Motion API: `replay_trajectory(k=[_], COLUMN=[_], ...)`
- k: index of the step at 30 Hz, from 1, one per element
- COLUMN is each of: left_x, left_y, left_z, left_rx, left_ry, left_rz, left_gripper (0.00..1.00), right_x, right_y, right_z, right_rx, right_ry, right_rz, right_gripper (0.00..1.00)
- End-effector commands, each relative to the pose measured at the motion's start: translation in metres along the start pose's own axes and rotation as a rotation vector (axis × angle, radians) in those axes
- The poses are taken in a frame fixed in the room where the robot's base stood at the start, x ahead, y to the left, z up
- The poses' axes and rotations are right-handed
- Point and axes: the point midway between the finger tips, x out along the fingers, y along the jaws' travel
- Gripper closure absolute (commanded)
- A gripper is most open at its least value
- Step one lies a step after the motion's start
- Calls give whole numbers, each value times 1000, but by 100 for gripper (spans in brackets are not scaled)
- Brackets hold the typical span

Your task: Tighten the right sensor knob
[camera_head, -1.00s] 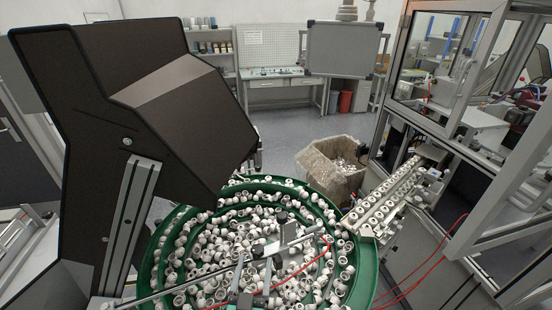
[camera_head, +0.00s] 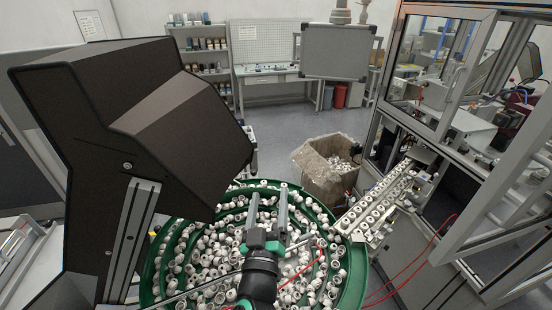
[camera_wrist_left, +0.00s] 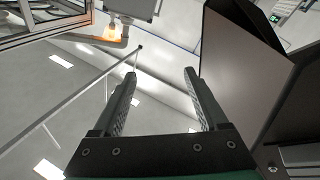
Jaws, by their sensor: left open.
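My left gripper (camera_head: 269,190) is over the white caps in the green feeder bowl, its two fingers apart and pointing toward the bowl's far side. In the left wrist view the gripper (camera_wrist_left: 161,73) is open, with nothing between its fingers. A metal sensor bar (camera_head: 300,241) with a red wire shows just right of the gripper, over the caps. The right sensor knob cannot be made out; the gripper and arm cover part of the sensor mount. My right gripper is not in view.
The green bowl (camera_head: 357,262) is full of white caps. A dark hopper (camera_head: 180,110) stands at the left. A linear track of caps (camera_head: 378,205) leads to the framed machine (camera_head: 440,90) at right. A carton (camera_head: 325,180) stands behind the bowl.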

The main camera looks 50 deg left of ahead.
Motion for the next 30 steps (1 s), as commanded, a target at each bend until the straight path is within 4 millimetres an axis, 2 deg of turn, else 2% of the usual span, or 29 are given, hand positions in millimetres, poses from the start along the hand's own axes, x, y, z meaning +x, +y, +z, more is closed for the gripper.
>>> replay_trajectory(k=[1,6,12,18,30], left_x=[4,13,20,22,22], left_y=[7,27,43,48,48], left_z=[-13,-44,-72,-81,-80], left_rx=[-22,-90,-146,-165,-170], left_ry=[7,24,38,43,43], left_rz=[7,36,65,77,76], left_gripper=[24,24,24,24,24], right_x=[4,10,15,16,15], right_y=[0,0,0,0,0], right_z=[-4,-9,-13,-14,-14], right_rx=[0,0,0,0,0], right_ry=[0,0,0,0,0], right_rz=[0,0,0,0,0], right_gripper=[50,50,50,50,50])
